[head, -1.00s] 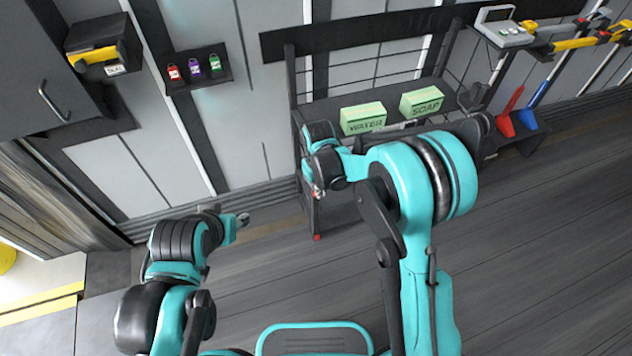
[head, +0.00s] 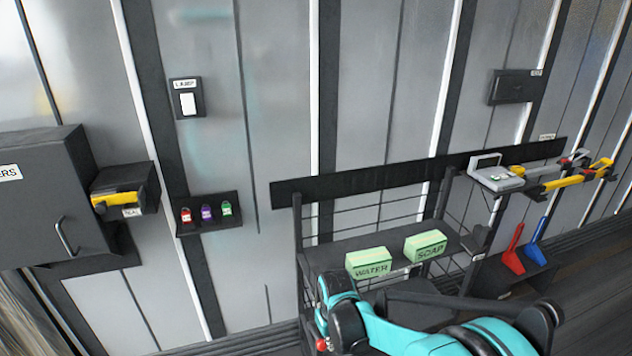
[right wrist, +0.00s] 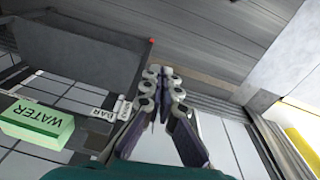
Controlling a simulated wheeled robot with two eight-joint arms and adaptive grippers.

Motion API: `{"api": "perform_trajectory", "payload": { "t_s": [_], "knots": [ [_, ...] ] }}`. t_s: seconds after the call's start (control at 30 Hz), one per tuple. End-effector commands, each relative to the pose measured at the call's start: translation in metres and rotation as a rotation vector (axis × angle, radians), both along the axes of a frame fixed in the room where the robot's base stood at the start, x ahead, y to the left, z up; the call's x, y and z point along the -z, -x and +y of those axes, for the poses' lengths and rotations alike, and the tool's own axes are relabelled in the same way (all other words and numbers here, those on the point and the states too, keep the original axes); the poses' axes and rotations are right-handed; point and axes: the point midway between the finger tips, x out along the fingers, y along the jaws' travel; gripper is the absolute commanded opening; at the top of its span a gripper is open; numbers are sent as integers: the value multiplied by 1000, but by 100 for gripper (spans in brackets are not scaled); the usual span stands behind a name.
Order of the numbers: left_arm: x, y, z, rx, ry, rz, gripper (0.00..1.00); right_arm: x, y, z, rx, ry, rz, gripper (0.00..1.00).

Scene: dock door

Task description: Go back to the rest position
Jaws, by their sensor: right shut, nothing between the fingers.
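My right arm comes in at the bottom of the head view, its teal and black links in front of the shelf rack's lower part. My right gripper (right wrist: 163,75) shows in the right wrist view with its fingers together and nothing between them. It is beside the rack, apart from the boxes. My left arm and gripper are not in the head view.
A rack shelf (head: 335,248) holds a green WATER box (head: 368,264) and a green SOAP box (head: 426,246). A grey cabinet (head: 45,190) and small coloured padlocks (head: 206,212) are at left. A red tool (head: 513,250) and a blue tool (head: 536,245) stand at right.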

Motion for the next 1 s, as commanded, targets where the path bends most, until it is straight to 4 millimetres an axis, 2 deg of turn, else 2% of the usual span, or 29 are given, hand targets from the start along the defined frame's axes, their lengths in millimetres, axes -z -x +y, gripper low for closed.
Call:
{"api": "perform_trajectory", "payload": {
  "t_s": [0.1, 0.2, 0.4, 0.57, 0.7, 0.83, 1.0],
  "knots": [
    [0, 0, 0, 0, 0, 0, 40, -42, 18, -25, 57, -24, -67, 0],
    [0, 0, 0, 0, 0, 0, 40, -72, 36, -44, 107, -47, -129, 0],
    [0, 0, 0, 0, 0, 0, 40, -115, 80, -80, 205, -88, -257, 0],
    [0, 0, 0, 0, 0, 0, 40, -133, 118, -104, 283, -116, -360, 0],
    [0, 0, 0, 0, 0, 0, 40, -138, 145, -119, 341, -137, -439, 0],
    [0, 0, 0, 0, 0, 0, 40, -137, 161, -127, 375, -148, -488, 0],
    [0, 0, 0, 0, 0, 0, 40, -136, 169, -131, 395, -156, -515, 0]
  ]
}}
